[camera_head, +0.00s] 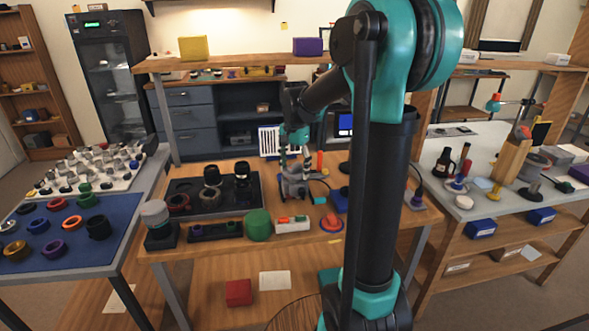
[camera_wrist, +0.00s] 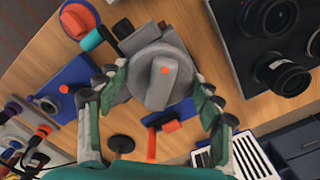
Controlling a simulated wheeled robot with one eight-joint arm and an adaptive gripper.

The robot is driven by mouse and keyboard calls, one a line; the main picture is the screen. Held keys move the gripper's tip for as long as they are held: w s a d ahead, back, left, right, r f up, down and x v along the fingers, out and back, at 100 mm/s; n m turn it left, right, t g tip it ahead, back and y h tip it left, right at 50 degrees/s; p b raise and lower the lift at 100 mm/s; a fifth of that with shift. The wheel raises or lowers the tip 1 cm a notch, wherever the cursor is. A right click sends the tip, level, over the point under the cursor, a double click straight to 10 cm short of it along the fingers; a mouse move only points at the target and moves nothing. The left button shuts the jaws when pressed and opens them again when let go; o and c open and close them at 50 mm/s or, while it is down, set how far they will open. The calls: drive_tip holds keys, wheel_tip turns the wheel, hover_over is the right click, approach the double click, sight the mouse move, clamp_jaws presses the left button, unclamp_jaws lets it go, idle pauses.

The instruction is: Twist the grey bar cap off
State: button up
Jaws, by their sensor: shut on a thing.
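The grey bar cap (camera_wrist: 160,88) is a raised bar with an orange mark, on top of a round grey body. In the wrist view it lies between the two dark, ribbed fingers of my gripper (camera_wrist: 160,72). The fingers are shut on it, one at each side; their exact contact points are hard to see. In the head view my gripper (camera_head: 292,158) reaches down over the grey device (camera_head: 293,188) on the wooden bench (camera_head: 275,240). The cap itself is too small and covered there to make out.
A blue mat (camera_head: 60,255) lies on the left table; a cluttered white table (camera_head: 470,150) stands right.

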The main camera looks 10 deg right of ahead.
drive_tip(key=shift+n, duration=1.2)
drive_tip(key=shift+n, duration=1.2)
drive_tip(key=shift+n, duration=1.4)
drive_tip(key=shift+n, duration=0.6)
